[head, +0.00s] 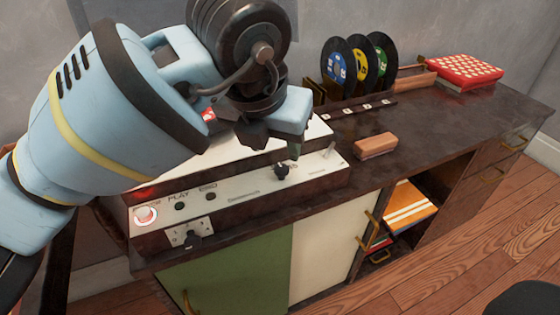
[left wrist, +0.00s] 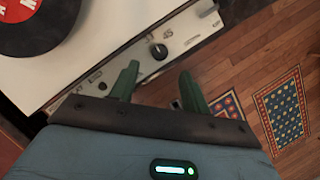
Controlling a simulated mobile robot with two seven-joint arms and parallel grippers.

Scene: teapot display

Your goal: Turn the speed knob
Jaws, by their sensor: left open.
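The record player's pale front panel (head: 240,190) runs along the left of the cabinet top. The speed knob (head: 281,172) is a small black knob on this panel. In the left wrist view the knob (left wrist: 158,50) shows a pale pointer mark, with "45" printed beside it. My left gripper (head: 291,147) is just above the knob in the head view. In the left wrist view its two green fingers (left wrist: 160,72) are spread and empty, and the knob appears in line with the gap, beyond the tips. No contact shows. My right gripper is in neither view.
A small lever (head: 329,150) stands right of the knob. A brown block (head: 375,146) and a rack of records (head: 360,65) are farther right. A record (left wrist: 35,25) lies on the player.

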